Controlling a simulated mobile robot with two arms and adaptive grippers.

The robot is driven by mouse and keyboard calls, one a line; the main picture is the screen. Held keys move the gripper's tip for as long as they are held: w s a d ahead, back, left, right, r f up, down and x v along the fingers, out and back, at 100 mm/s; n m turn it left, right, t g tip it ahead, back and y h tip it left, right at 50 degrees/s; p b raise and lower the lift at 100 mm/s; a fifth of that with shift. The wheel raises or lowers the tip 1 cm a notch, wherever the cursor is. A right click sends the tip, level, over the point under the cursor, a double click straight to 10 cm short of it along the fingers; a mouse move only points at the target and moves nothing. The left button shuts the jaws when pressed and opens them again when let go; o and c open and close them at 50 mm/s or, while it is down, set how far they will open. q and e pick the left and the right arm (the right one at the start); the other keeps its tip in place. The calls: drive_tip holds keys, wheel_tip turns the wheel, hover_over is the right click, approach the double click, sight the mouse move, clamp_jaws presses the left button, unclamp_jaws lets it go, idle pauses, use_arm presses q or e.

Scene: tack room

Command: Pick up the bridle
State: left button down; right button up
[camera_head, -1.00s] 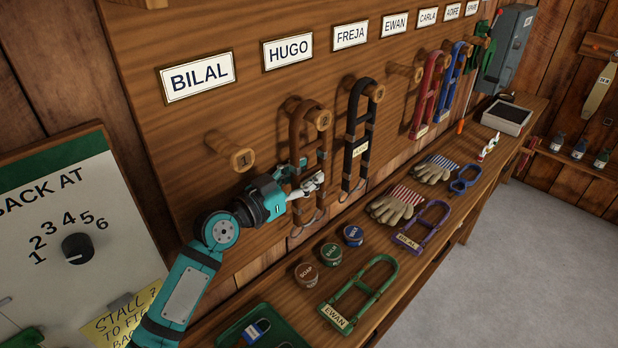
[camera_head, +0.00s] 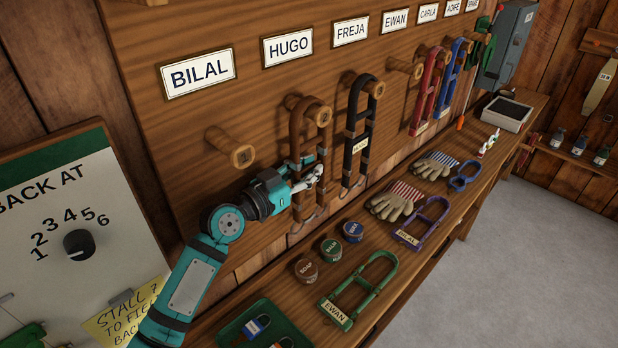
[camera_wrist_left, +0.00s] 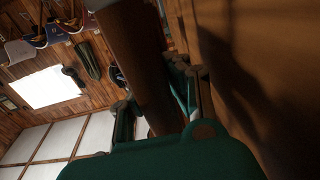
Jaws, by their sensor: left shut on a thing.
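The brown bridle (camera_head: 296,148) hangs from the peg under the HUGO plate, against the wooden board. My left gripper (camera_head: 310,179) is shut on the lower half of this bridle, and its fingers hide part of the straps. The bridle's top loop is still around the peg, and its metal rings hang below the gripper. In the left wrist view a dark brown strap (camera_wrist_left: 139,62) runs down between the fingers. My right gripper is in neither view.
A black bridle (camera_head: 351,128) hangs close on the right. The bare BILAL peg (camera_head: 242,156) sticks out on the left. The bench below carries tins (camera_head: 331,249), a green bridle (camera_head: 371,291), a purple bridle (camera_head: 425,226) and gloves (camera_head: 395,203).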

sight(320, 148)
use_arm(q)
drive_tip(key=shift+r, duration=0.15)
drive_tip(key=shift+r, duration=0.35)
wheel_tip(320, 148, up, 3)
drive_tip(key=shift+f+b, duration=0.1)
drive_tip(key=shift+b, duration=0.35)
drive_tip(key=s+d+b, duration=0.2)
drive_tip(key=s+d, duration=1)
drive_tip(key=shift+s+d, duration=0.35)
drive_tip(key=shift+s, duration=0.05)
drive_tip(key=shift+a+f, duration=0.1)
